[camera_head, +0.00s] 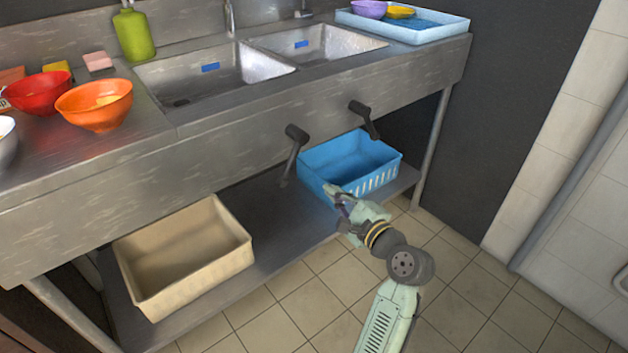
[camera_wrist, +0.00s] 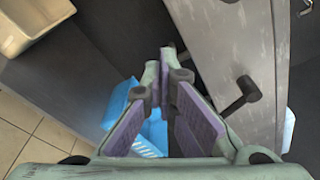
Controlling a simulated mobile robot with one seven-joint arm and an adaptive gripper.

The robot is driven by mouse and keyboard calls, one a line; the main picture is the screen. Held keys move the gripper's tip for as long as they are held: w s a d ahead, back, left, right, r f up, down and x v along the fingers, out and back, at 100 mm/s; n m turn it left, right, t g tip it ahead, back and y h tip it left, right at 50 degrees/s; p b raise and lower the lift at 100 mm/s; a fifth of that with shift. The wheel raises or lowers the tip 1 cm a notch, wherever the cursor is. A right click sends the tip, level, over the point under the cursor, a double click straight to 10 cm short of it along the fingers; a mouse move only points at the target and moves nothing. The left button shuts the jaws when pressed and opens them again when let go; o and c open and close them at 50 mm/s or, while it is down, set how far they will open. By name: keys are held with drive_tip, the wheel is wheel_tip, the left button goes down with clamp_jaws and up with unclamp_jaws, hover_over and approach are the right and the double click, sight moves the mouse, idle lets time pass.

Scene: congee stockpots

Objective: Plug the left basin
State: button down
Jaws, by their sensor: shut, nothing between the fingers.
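The left basin (camera_head: 205,80) is the left steel bowl of the double sink, with a small blue label on its back wall and a dark drain spot at its near left. Two dark levers stick out from the sink front: a left lever (camera_head: 294,150) below the left basin side and a right lever (camera_head: 364,119). A lever also shows at the right in the wrist view (camera_wrist: 240,96). My gripper (camera_head: 332,190) is shut and empty, below the levers and in front of the blue basket. Its purple-padded fingers meet in the wrist view (camera_wrist: 160,58).
A blue basket (camera_head: 322,182) and a beige tub (camera_head: 150,303) stand on the low shelf (camera_head: 280,235). The right basin (camera_head: 325,46) adjoins the left. Bowls, including an orange one (camera_head: 97,118), and a green bottle (camera_head: 134,36) stand on the counter. The tiled floor in front is clear.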

sight(291, 161)
drive_tip(key=w+a+r+p, duration=0.1)
drive_tip(key=w+a+p, duration=0.1)
drive_tip(key=w+a, duration=0.3)
drive_tip(key=shift+w+a+r, duration=0.15)
drive_tip(key=shift+w+a, duration=0.25)
drive_tip(key=shift+a, duration=0.6)
drive_tip(key=shift+a+r+p, duration=0.15)
drive_tip(key=shift+p, duration=0.45)
